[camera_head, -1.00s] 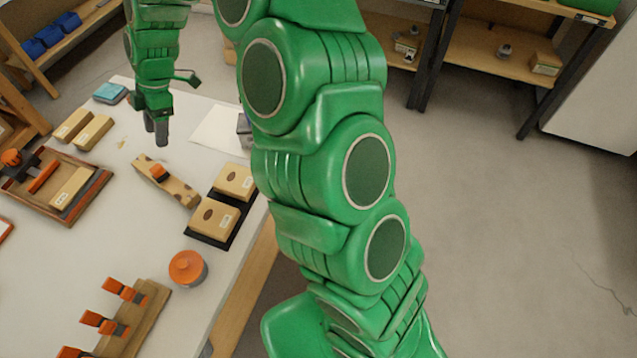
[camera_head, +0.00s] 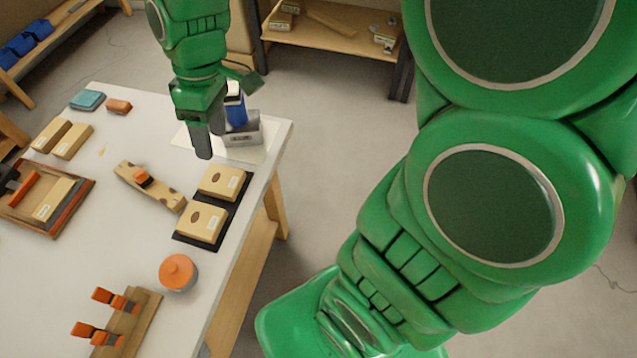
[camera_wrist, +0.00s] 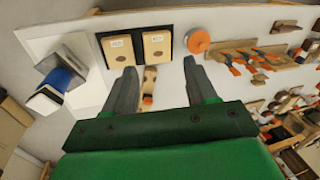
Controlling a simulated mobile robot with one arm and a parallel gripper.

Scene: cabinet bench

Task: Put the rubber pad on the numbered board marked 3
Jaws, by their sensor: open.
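My gripper (camera_head: 204,152) hangs above the white table, over the far side of the black mat. The wrist view shows its two fingers spread apart (camera_wrist: 160,88) with nothing between them. I cannot say for sure which thing is the rubber pad; a teal slab (camera_head: 87,99) and a small reddish-brown block (camera_head: 119,106) lie at the far left. Two beige boards with brown ovals and small labels, the near one (camera_head: 201,222) and the far one (camera_head: 222,182), lie on the black mat (camera_head: 241,200). Two more beige blocks (camera_head: 72,141) lie at the left. No number is readable.
A grey holder with a blue item (camera_head: 242,131) stands on a white sheet at the back right corner. A curved wooden piece with an orange knob (camera_head: 142,179), an orange-lidded jar (camera_head: 178,272), a wooden tray (camera_head: 84,192) and an orange clamp rack (camera_head: 126,318) also occupy the table.

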